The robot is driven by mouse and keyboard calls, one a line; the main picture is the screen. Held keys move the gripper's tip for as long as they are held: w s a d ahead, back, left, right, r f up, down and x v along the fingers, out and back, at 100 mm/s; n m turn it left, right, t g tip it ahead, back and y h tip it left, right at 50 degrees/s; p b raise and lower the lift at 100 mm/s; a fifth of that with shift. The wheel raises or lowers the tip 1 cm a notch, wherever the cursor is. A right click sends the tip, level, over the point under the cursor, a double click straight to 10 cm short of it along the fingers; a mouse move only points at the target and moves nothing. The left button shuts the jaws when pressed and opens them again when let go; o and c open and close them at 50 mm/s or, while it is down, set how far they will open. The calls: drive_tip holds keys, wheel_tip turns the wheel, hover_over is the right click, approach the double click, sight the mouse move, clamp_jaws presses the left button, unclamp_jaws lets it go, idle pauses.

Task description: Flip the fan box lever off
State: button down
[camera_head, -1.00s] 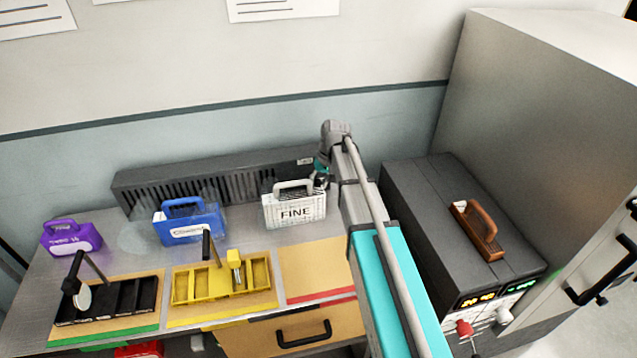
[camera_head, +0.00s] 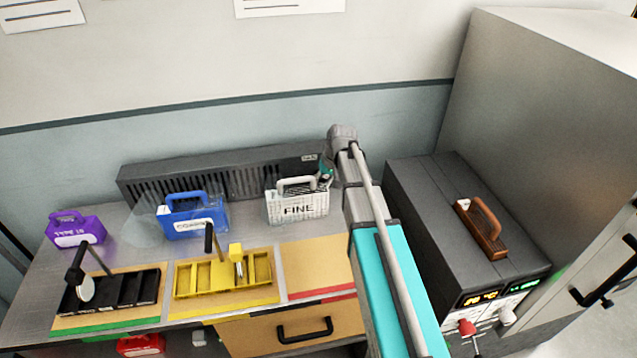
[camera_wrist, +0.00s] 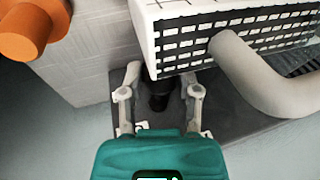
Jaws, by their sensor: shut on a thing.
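The fan box (camera_head: 240,180) is a long dark grey housing with a slotted front, along the wall at the back of the bench. My gripper (camera_head: 325,173) is at its right end, just behind the white FINE box, which partly hides the fingers. In the wrist view, my gripper (camera_wrist: 160,88) has its two grey fingers on either side of a short black lever (camera_wrist: 158,97), shut on it. The lever stands out from the dark grey face of the fan box (camera_wrist: 240,118). The lever's exact tilt is hard to tell, and it is hidden in the head view.
The white FINE box (camera_head: 298,209) stands close by my gripper; its handle (camera_wrist: 255,75) shows near the fingers in the wrist view. A blue box (camera_head: 193,217) and a purple box (camera_head: 75,230) stand left. A dark instrument (camera_head: 435,195) with a brown handle is right of my arm.

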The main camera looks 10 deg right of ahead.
drive_tip(key=shift+d, duration=0.1)
drive_tip(key=shift+c, duration=1.5)
unclamp_jaws()
drive_tip(key=shift+r, duration=0.15)
drive_tip(key=d+r+g+p, duration=0.1)
drive_tip(key=d+r+p, duration=0.2)
drive_tip(key=r+p, duration=1)
drive_tip(key=shift+d+r+g+p, duration=0.2)
drive_tip(key=shift+d+g+p, duration=0.15)
drive_tip(key=shift+p, duration=0.1)
drive_tip(key=shift+w+f, duration=0.1)
drive_tip(key=shift+f, duration=0.05)
drive_tip(key=b+x, duration=1.3)
drive_tip(key=shift+f, duration=0.25)
